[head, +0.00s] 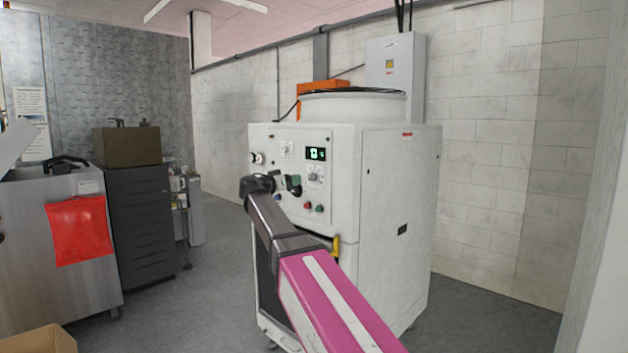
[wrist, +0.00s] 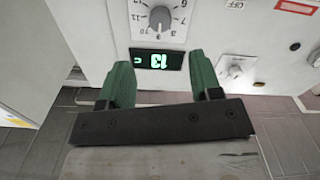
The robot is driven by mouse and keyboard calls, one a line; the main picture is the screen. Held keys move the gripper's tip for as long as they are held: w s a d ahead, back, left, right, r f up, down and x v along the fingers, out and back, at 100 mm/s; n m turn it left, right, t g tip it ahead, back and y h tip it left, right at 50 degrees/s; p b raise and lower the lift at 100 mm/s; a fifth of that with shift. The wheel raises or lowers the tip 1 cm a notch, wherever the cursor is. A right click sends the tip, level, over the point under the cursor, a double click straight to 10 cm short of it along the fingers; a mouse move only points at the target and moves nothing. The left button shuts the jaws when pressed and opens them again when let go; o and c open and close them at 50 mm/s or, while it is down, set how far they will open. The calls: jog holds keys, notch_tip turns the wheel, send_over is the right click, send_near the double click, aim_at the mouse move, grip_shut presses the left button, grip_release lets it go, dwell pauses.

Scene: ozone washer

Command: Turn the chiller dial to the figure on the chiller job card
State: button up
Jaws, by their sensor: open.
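The chiller (head: 392,200) is a large white cabinet with a control panel on its left face. Its dial (head: 315,175) sits below a lit green display (head: 316,154) that seems to read 13. In the wrist view, the picture is turned over; the dial (wrist: 160,18) is a grey knob on a white numbered scale, above the display (wrist: 157,60). My gripper (head: 294,182) is in front of the panel; its green fingers (wrist: 160,62) are open and empty, apart from the dial. I cannot make out a chiller job card.
A switch (wrist: 235,68) and red and green buttons (head: 313,207) share the panel. A steel cabinet (head: 60,240) with a red cloth (head: 79,230) and a dark drawer unit (head: 140,225) stand left. Grey floor (head: 200,290) between them and the chiller is clear.

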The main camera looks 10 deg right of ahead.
aim_at(310, 178)
jog(key=x, duration=0.9)
jog(key=shift+w+d, duration=0.2)
jog(key=shift+d, duration=0.05)
jog(key=c, duration=0.9)
